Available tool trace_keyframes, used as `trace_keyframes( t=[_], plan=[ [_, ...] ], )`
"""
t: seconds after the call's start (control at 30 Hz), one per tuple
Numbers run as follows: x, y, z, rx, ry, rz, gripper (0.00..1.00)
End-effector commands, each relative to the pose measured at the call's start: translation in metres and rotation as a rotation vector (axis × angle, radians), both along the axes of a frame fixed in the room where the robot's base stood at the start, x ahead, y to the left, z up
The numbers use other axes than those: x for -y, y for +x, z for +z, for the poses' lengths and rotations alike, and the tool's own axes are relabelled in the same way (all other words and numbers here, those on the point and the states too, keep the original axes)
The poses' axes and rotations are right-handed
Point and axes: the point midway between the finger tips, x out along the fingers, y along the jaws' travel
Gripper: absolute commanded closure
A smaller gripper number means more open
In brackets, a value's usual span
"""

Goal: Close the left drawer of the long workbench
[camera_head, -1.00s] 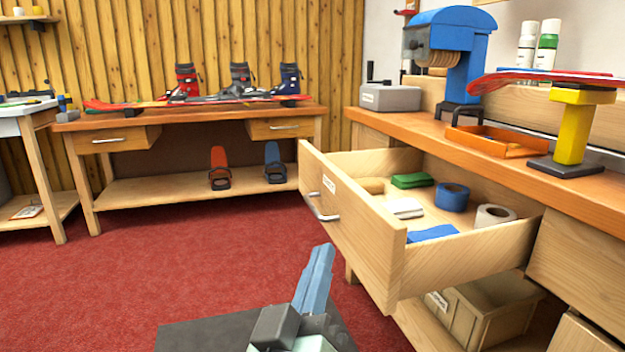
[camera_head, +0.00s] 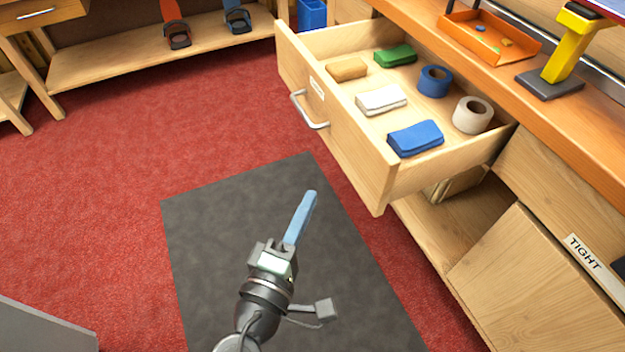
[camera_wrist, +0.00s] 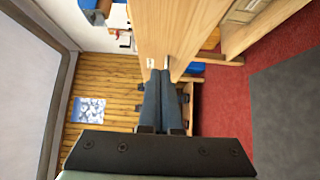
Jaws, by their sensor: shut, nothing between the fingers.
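The left drawer (camera_head: 345,130) of the long workbench (camera_head: 545,125) is pulled far out at the upper middle of the head view. Its front carries a bar handle (camera_head: 310,110) and a small label. My gripper (camera_head: 305,205) is shut and empty, with its blue fingers pointing up the picture. It is in front of the drawer, below and to the left of its near corner, and appears apart from it. In the wrist view my shut fingers (camera_wrist: 160,90) point toward a wooden panel (camera_wrist: 165,35); I cannot tell for certain which panel it is.
The drawer holds a blue cloth (camera_head: 415,138), a white block (camera_head: 381,99), a tan block, a green block and two tape rolls. A dark mat (camera_head: 220,240) lies on the red carpet. A cabinet front (camera_head: 535,285) labelled TIGHT stands at the lower right.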

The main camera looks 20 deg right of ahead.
Motion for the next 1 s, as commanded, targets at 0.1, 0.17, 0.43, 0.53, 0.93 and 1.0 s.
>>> trace_keyframes(
  t=[0.1, 0.17, 0.43, 0.53, 0.93, 1.0],
  plan=[
    [0.017, 0.017, 0.0, 0.004, 0.002, -0.005, 1.0],
    [0.027, 0.027, 0.0, 0.005, 0.001, -0.005, 1.0],
    [0.067, 0.062, -0.001, 0.003, 0.003, -0.005, 1.0],
    [0.081, 0.061, 0.0, 0.003, 0.004, -0.004, 1.0],
    [0.097, 0.063, 0.0, 0.002, 0.002, 0.0, 1.0],
    [0.097, 0.062, 0.0, 0.002, 0.002, 0.0, 1.0]
  ],
)
